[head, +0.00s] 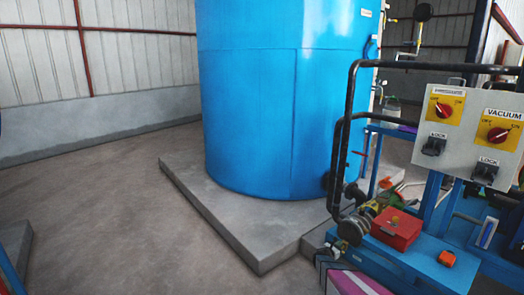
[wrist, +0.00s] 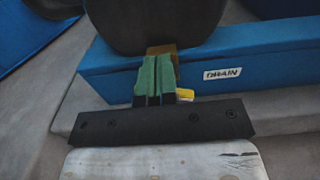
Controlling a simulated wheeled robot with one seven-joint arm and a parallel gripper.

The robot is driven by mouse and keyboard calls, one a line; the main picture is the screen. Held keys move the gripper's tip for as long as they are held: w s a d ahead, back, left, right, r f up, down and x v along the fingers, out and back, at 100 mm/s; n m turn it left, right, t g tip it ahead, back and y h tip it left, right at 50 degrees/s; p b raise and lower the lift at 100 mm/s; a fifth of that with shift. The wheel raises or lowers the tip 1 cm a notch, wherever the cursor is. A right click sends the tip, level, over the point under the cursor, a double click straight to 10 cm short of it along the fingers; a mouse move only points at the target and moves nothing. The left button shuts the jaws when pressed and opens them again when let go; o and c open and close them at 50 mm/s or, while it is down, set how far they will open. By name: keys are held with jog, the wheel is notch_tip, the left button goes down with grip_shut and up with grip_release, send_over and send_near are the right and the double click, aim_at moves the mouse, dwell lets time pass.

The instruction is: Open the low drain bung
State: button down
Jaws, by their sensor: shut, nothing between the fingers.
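In the wrist view, my gripper (wrist: 158,80) is shut, its two green-faced fingers side by side with nothing between them. A brass-coloured fitting (wrist: 162,51) shows just beyond the fingertips, at the blue beam. It may be the low drain bung, but the fingers cover much of it, and I cannot tell whether they touch it. A small yellow piece (wrist: 185,94) shows right of the fingers; what it belongs to is unclear. A white DRAIN label (wrist: 222,73) is on the blue beam (wrist: 120,72) to the right of the fingers. The bung cannot be made out in the head view.
A large dark rounded body (wrist: 150,25) hangs above the fitting. In the head view, a blue tank (head: 275,100) stands on a concrete plinth (head: 235,225). Right are black pipes (head: 348,125), a red box (head: 397,228) and a switch panel (head: 465,125).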

jog(key=shift+w+a+f, duration=0.15)
jog(key=shift+w+a, duration=0.35)
jog(key=shift+w, duration=0.1)
dwell(0.6)
jog(key=shift+w+a+r, duration=0.1)
jog(key=shift+r, duration=0.3)
jog(key=v, duration=0.6)
